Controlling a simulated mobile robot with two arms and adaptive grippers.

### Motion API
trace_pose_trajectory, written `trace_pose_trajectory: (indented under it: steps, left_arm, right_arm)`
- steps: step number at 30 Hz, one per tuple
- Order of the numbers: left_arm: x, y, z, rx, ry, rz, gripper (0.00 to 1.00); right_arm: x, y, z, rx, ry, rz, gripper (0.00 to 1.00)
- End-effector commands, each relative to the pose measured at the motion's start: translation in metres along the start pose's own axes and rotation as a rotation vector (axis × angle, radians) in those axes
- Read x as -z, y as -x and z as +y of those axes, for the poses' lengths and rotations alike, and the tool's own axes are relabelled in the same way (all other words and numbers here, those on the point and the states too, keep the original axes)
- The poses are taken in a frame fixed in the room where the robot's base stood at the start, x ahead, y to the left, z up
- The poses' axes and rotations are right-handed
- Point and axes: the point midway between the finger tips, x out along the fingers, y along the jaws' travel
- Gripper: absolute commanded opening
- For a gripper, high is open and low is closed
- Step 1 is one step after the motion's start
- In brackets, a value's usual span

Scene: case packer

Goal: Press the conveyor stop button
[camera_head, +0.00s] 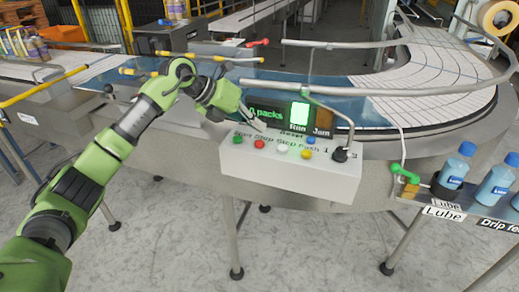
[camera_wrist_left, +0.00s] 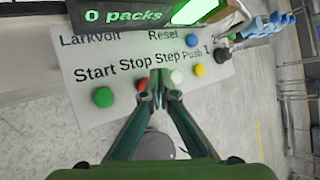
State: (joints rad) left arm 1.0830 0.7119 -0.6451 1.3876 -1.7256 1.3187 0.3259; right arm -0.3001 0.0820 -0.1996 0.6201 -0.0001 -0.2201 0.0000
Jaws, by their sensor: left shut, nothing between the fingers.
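The white control box (camera_head: 285,177) stands at the front edge of the conveyor. Its red stop button (camera_head: 259,144) sits between the green start button (camera_head: 238,139) and the white step button (camera_head: 282,149). My left gripper (camera_head: 259,129) is shut and empty, pointing down at the box top just behind the red button. In the left wrist view, the fingertips (camera_wrist_left: 159,88) appear between the red button (camera_wrist_left: 142,84) and the white button (camera_wrist_left: 176,77), partly covering the red one. I cannot tell whether they touch it. My right gripper is out of view.
The display (camera_head: 266,115) behind the buttons reads "0 packs", with a lit green "Run" panel (camera_head: 299,112). A yellow button (camera_head: 307,154), a blue button (camera_head: 308,140) and a black knob (camera_head: 340,154) are close by. A metal rail (camera_head: 335,108) arches over the right side. Blue bottles (camera_head: 457,166) stand at right.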

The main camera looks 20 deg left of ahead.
Motion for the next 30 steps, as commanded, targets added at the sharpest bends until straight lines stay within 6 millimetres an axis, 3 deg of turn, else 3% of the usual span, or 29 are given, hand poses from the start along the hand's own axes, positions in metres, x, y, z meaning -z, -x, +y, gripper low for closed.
trace_pose_trajectory:
  steps: [6,30]
  left_arm:
    - [0.0089,-0.0120,0.0091,0.000,-0.001,0.000,0.00]
    - [0.0088,-0.0118,0.0088,0.000,-0.001,0.000,0.00]
  right_arm:
    - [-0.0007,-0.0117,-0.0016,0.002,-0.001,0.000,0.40]
    - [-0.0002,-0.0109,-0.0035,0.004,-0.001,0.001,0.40]
